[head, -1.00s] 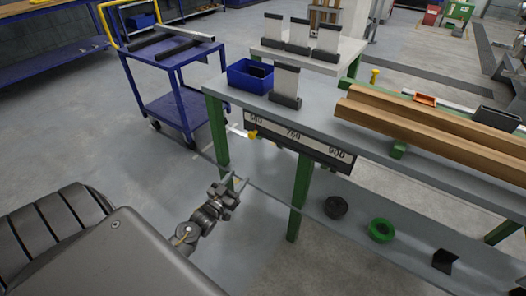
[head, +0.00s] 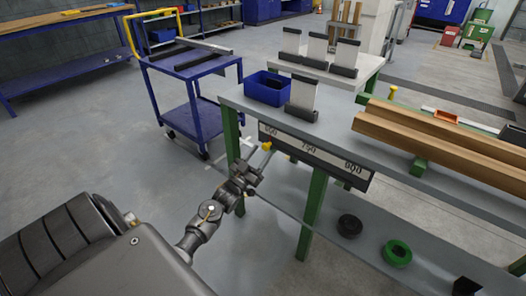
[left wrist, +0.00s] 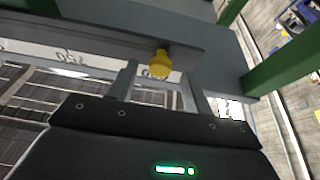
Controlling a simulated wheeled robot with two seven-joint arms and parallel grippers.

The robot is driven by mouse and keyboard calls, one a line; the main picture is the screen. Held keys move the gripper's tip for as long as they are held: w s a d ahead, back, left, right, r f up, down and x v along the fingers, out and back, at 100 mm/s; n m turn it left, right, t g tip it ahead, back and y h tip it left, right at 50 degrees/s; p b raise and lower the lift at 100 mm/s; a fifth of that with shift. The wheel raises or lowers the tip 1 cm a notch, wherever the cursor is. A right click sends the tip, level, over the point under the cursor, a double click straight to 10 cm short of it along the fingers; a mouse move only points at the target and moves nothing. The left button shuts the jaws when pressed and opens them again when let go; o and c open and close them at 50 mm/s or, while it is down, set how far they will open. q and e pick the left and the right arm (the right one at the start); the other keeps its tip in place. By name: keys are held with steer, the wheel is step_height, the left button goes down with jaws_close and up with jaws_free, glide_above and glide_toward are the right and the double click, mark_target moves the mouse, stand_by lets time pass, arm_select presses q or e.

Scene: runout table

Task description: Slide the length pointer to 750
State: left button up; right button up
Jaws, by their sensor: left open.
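The length scale (head: 318,158) is a white strip with black numbers in a dark frame along the table's front edge. The numbers are too small to read surely. The pointer's yellow knob (head: 266,146) is near the scale's left end, below its leftmost visible number. My left gripper (head: 253,170) is open just in front of the knob. In the left wrist view the yellow knob (left wrist: 159,63) shows between the two spread fingertips of my left gripper (left wrist: 158,76); I cannot tell whether they touch it. My right gripper is not in view.
The grey table (head: 335,133) carries a blue bin (head: 267,90), a white plate in a dark stand (head: 303,99) and brown beams (head: 440,135). A green leg (head: 311,215) stands below the scale. A blue cart (head: 190,95) is at the left. A black ring (head: 349,226) and green ring (head: 397,253) lie below.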

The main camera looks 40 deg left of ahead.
arm_select(q)
steer(key=shift+x, duration=1.1)
jaws_close()
